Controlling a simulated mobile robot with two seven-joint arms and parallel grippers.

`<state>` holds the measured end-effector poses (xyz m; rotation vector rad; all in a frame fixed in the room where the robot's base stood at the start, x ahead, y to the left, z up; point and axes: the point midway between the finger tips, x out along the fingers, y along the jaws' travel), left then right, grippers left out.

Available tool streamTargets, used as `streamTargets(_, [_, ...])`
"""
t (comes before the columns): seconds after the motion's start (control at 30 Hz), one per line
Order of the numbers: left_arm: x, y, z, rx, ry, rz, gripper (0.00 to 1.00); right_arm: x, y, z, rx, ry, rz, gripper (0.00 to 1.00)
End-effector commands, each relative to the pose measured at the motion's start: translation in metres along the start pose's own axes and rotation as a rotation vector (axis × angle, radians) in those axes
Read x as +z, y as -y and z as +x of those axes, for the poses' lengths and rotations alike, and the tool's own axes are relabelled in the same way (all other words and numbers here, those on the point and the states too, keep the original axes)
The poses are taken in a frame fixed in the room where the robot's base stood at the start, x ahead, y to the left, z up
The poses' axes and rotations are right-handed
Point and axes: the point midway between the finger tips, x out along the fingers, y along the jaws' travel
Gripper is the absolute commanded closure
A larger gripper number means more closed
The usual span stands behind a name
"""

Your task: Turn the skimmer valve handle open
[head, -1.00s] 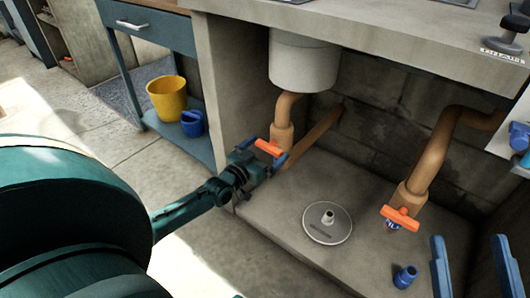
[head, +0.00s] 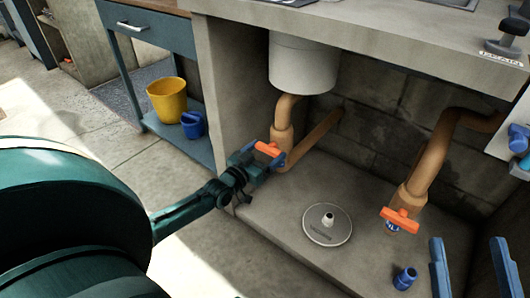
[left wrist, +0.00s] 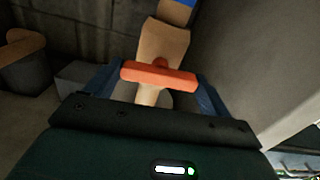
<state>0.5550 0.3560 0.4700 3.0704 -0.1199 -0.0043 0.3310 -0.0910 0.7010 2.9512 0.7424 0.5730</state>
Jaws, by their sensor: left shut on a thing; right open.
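An orange valve handle (head: 268,149) sits on the tan pipe (head: 283,120) below a white canister. My left gripper (head: 263,157) is shut on this handle, with a blue finger at each end of it. In the left wrist view the handle (left wrist: 158,75) lies crosswise between the two blue fingers, nearly level in the picture. A second orange handle (head: 400,220) is on the right-hand tan pipe, away from the left gripper. My right gripper (head: 471,240) is open and empty at the lower right, with its two blue fingers apart.
A round plate (head: 327,236) with an upright stub lies on the concrete ledge, and a blue fitting (head: 404,278) stands near the right gripper. The white canister (head: 303,65) hangs above the held handle. A concrete side wall (head: 235,110) is close on the left.

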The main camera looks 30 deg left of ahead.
Motion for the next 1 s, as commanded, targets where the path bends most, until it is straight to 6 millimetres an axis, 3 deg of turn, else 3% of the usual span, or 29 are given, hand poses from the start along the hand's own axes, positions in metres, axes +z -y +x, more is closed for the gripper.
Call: streamTargets(1.0, [0.001, 0.0, 0.0, 0.0, 0.002, -0.905, 0.41, 0.011, 0.005, -0.007, 0.006, 0.06, 0.039, 0.41])
